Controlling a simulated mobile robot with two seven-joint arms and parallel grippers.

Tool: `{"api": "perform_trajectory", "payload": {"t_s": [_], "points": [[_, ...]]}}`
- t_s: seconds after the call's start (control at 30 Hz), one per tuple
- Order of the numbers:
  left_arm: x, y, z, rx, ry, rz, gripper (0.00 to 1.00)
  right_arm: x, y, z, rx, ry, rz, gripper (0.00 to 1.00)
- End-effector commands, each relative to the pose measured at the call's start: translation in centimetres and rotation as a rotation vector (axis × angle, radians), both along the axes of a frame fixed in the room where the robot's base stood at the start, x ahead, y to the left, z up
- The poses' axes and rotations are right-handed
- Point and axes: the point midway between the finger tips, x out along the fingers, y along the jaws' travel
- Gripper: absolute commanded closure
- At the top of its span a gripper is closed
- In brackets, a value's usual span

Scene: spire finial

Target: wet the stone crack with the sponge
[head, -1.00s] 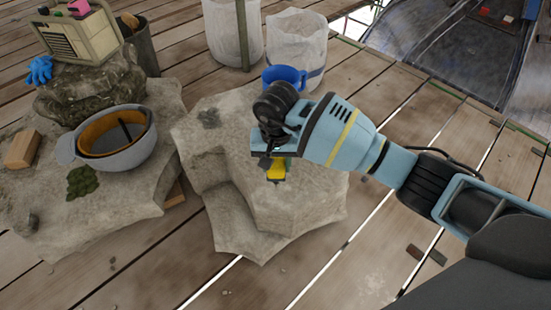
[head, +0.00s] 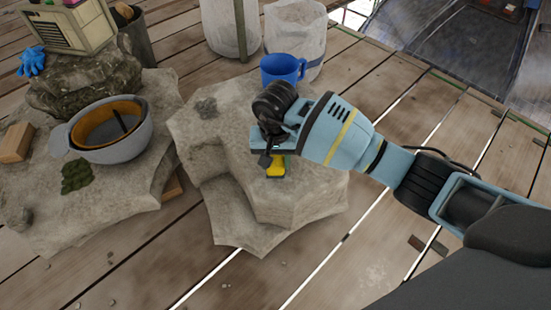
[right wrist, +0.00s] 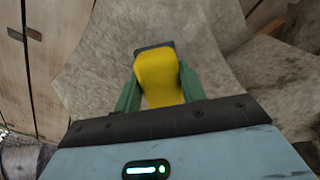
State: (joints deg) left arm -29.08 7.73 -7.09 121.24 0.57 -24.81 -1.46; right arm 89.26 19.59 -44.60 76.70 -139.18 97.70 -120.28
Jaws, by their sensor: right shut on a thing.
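My right gripper (head: 270,164) is shut on the yellow sponge (head: 277,169), low over the top of the pale grey stone block (head: 285,205). In the right wrist view the sponge (right wrist: 160,78), with a dark far end, sits between the green fingers of the gripper (right wrist: 158,92). The stone (right wrist: 95,60) fills the background there. I cannot tell whether the sponge touches the stone. I cannot make out the crack; the gripper and forearm cover part of the stone's top. My left gripper is not in view.
A blue mug (head: 283,68) stands behind the gripper. A grey bowl with an orange-brown inside (head: 140,140) and a wooden block (head: 16,142) sit on the left stone slab (head: 110,205). White sacks (head: 297,30) stand behind. Bare planks (head: 400,110) lie to the right.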

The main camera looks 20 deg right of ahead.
Motion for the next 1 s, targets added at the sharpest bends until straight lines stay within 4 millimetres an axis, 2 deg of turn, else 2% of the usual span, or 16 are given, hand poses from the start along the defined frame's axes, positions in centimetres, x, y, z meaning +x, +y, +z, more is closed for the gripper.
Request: {"api": "perform_trajectory", "payload": {"t_s": [0.37, 1.0], "points": [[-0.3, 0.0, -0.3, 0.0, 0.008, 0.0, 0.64, 0.0, 0.0, -0.6, 0.0, -0.001, 0.0, 0.87], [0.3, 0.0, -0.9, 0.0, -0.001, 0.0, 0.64, 0.0, 0.0, -1.5, 0.0, 0.0, 0.0, 0.87]]}}
